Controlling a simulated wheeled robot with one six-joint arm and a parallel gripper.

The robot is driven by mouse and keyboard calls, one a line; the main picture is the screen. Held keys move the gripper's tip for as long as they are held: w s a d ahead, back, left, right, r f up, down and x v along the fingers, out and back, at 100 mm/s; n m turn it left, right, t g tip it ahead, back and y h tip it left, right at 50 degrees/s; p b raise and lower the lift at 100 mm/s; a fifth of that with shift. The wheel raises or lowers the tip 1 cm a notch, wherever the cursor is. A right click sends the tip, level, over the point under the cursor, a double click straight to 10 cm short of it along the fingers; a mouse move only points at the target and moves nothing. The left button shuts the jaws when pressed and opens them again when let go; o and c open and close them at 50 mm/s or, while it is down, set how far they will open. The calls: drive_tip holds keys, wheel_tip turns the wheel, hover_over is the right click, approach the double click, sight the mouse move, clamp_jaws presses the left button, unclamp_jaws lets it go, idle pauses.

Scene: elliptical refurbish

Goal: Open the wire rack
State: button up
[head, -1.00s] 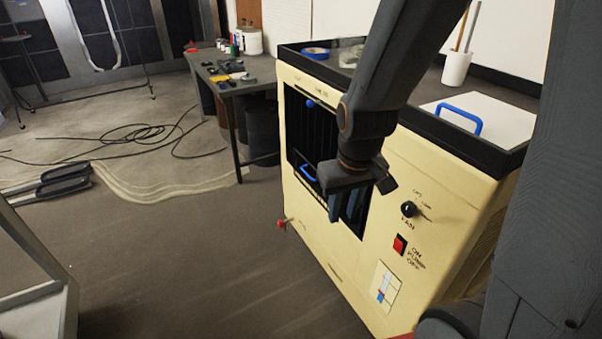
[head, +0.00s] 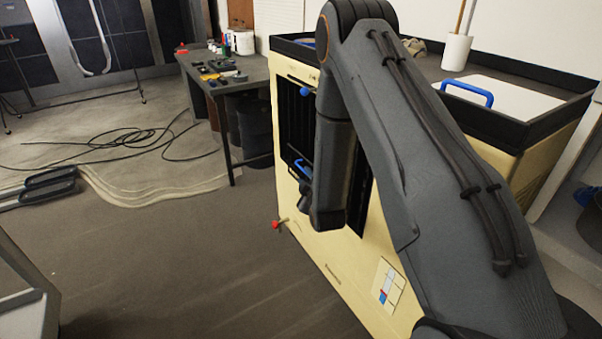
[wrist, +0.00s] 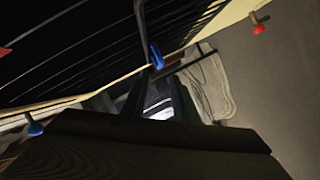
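The wire rack (head: 296,125) is a dark barred panel in the front opening of a cream machine (head: 352,258). Its blue handle (head: 302,167) shows just left of my arm in the head view. My gripper is mostly hidden behind my arm there. In the wrist view my gripper (wrist: 158,92) has two dark fingers apart, with a bright gap between them. The blue handle (wrist: 156,56) appears just beyond the fingertips; I cannot tell whether they touch. The rack's dark bars (wrist: 85,45) fill the upper left of the wrist view.
A blue knob (head: 306,91) sits near the top of the opening. A red-tipped valve (head: 277,224) sticks out low at the machine's left edge. A workbench (head: 226,88) stands behind to the left, with cables (head: 120,145) on the floor. Floor in front is clear.

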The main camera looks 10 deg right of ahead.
sight(301, 168)
drive_tip(key=x, duration=0.8)
clamp_jaws()
idle(1.5)
